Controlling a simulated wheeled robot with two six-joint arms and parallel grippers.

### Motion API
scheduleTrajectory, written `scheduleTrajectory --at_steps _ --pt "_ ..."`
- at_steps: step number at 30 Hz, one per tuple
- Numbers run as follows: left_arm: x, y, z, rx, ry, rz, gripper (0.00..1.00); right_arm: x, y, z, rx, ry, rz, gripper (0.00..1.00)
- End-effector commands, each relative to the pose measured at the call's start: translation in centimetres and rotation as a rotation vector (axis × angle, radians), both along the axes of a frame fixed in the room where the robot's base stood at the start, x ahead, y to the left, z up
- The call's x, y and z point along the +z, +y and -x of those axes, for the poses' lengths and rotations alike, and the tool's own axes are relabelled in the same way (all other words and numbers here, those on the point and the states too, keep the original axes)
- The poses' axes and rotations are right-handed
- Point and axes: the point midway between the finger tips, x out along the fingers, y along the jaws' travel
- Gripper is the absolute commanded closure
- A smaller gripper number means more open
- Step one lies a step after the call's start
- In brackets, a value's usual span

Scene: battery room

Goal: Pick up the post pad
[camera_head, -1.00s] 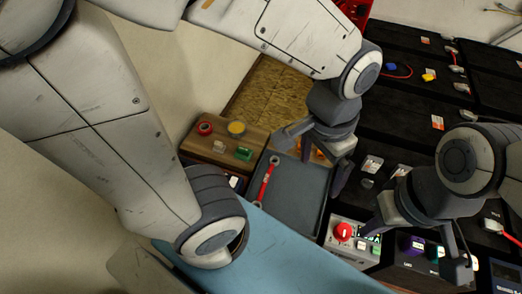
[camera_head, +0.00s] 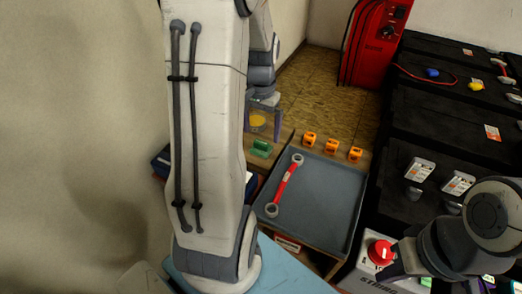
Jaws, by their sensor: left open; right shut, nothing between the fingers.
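A round yellow pad (camera_head: 258,120), perhaps the post pad, lies on the wooden board (camera_head: 285,133) left of centre. My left gripper (camera_head: 263,119) is open above the board, its fingers on either side of the yellow pad in the picture; I cannot tell whether they touch it. A green block (camera_head: 261,148) sits on the board just nearer than the pad. My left arm hides the board's left part. My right gripper (camera_head: 392,264) is shut and empty at the lower right, beside the red knob (camera_head: 380,252).
A grey tray (camera_head: 325,195) holds a red-handled wrench (camera_head: 286,184). Orange pieces (camera_head: 330,145) stand along its back edge. Black battery units (camera_head: 430,135) fill the right side. A red machine (camera_head: 377,40) stands at the back.

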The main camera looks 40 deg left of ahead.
Motion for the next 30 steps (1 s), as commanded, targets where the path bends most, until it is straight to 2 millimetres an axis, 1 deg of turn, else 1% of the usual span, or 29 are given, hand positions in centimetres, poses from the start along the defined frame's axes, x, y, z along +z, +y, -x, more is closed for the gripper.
scheduleTrajectory --at_steps 1,5,9,13,16,23,24,26,27,29,30 --pt "-0.5 0.0 0.0 0.0 0.0 0.0 0.0 -0.2 0.0 0.0 0.0 0.0 0.0 1.0" --pt "-1.5 0.0 0.0 0.0 0.001 0.0 0.0 -0.5 0.0 0.0 0.0 0.0 0.0 1.0" --pt "-3.7 0.1 -0.1 -0.001 0.002 0.001 0.0 -1.4 0.0 0.0 0.0 0.0 0.0 1.0" --pt "-5.4 0.1 -0.1 -0.001 0.001 0.001 0.0 -1.9 0.0 0.0 0.0 0.0 0.0 1.0" --pt "-6.0 0.1 -0.1 -0.001 0.001 0.0 0.0 -2.0 0.0 0.0 0.0 0.0 0.0 1.0" --pt "-5.9 0.1 -0.1 -0.001 -0.001 0.0 0.0 -2.0 0.0 0.0 0.0 0.0 0.0 1.0" --pt "-5.9 0.1 -0.1 -0.001 -0.001 0.0 0.15 -2.0 0.0 0.0 0.0 0.0 0.0 1.0" --pt "-5.9 0.1 -0.1 -0.001 -0.001 0.0 0.38 -2.0 0.0 0.0 0.0 0.0 0.0 1.0" --pt "-5.9 0.1 -0.1 -0.001 -0.001 0.0 0.54 -2.0 0.0 0.0 0.0 0.0 0.0 1.0" --pt "-5.9 0.1 -0.1 -0.001 -0.001 0.0 0.77 -2.0 0.0 0.0 0.0 0.0 0.0 1.0" --pt "-5.9 0.1 -0.1 -0.001 -0.001 0.0 0.81 -2.0 0.0 0.0 0.0 0.0 0.0 1.0"
